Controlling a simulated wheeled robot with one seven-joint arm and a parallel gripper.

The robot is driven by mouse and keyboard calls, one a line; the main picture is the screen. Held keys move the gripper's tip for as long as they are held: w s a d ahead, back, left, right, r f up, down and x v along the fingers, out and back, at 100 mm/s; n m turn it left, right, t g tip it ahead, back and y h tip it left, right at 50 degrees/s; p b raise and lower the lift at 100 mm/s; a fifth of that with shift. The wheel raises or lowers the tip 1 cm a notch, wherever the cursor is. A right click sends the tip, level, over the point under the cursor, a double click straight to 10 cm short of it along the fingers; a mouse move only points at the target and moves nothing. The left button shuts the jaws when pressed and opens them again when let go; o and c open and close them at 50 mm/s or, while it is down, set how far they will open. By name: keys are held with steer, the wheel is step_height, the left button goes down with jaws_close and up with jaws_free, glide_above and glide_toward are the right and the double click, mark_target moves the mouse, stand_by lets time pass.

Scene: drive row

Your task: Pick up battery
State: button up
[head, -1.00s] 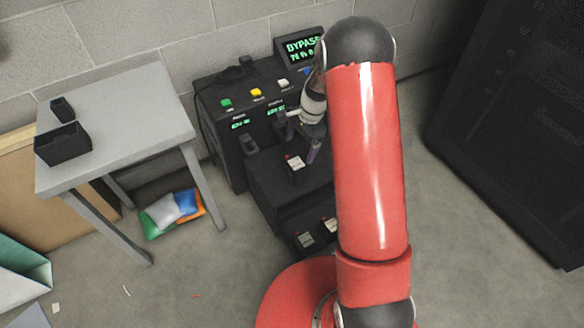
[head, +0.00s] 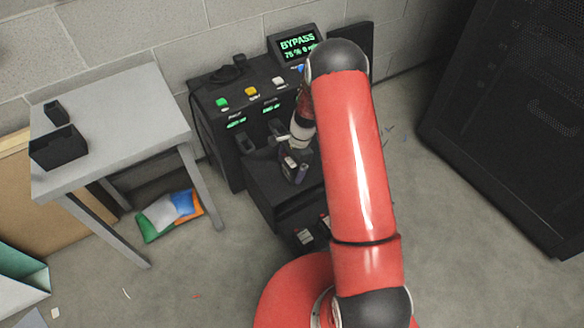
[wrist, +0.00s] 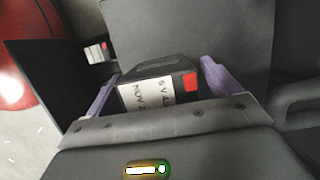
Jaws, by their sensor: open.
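The battery is a dark block with a white printed label and a red square; it shows between my fingers in the wrist view (wrist: 152,92). In the head view the battery (head: 289,162) sits on top of the dark step in front of the console, partly covered by my gripper (head: 295,168). In the wrist view my gripper (wrist: 157,85) is open, with one purple finger on each side of the battery. A gap shows at the right finger; contact on the left side is unclear. The gripper body hides the battery's lower part.
The console (head: 235,105) with coloured buttons and a BYPASS screen (head: 298,46) stands close behind. More labelled blocks (head: 305,236) lie on a lower step. A grey table (head: 120,115) with black bins (head: 58,147) stands left. A dark cabinet (head: 510,130) stands right, with open floor before it.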

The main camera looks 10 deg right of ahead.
steer(key=c, duration=1.5)
steer(key=shift+r, duration=0.1)
steer(key=shift+c, duration=0.7)
